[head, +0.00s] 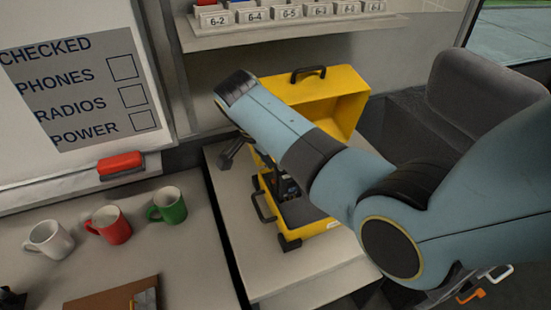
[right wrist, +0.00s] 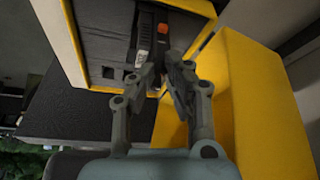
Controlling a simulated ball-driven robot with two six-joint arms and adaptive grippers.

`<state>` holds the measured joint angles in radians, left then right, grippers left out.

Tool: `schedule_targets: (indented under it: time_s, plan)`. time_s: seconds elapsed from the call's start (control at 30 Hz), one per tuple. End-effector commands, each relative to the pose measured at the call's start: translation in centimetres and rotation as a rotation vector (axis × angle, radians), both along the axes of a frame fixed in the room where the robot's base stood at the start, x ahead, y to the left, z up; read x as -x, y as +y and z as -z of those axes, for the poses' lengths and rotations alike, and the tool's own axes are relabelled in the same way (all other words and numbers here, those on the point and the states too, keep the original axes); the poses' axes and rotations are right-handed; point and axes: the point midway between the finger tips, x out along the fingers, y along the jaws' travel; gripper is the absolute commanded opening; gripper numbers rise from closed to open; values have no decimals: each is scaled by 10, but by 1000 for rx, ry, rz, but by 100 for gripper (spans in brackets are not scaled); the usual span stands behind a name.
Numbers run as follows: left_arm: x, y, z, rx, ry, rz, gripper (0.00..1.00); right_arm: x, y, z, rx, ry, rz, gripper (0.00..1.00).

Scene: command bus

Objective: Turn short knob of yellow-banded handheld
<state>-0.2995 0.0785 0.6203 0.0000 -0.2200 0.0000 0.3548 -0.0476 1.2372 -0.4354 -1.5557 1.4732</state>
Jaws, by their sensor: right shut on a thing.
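The open yellow case (head: 327,229) stands on the light worktop beneath my right arm. In the right wrist view, a black handheld (right wrist: 145,50) with an orange button lies in the case's dark insert. No yellow band can be made out on it. My right gripper (right wrist: 166,76) is at the near end of the handheld, with its fingers close together on the short knob. The knob is hidden between the fingertips. In the head view my forearm covers most of the handheld and the gripper. My left gripper is not seen.
The case's raised lid (head: 345,95) stands close behind my arm. White (head: 48,240), red (head: 110,226) and green (head: 168,206) mugs stand on the left counter. A shelf with numbered tags (head: 290,30) is above, and a grey seat (head: 475,95) is at right.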

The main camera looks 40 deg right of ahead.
Motion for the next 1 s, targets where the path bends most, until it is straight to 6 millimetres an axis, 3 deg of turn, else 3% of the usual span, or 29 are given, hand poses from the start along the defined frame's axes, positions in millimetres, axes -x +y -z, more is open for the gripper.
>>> schedule_targets:
  time_s: [0.2, 0.23, 0.4, 0.77, 1.0]
  plan:
    - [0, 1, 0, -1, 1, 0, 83, -1, 0, -1, 1, -2, 1, 0]
    - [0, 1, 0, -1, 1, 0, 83, -1, 0, -1, 1, -2, 1, 16]
    - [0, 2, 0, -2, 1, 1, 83, -1, 0, -1, 1, -2, 2, 36]
    - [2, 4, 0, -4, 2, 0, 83, -1, 4, -9, 0, -3, 2, 36]
    - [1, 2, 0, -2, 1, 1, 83, 1, 23, -54, -3, -6, 3, 36]
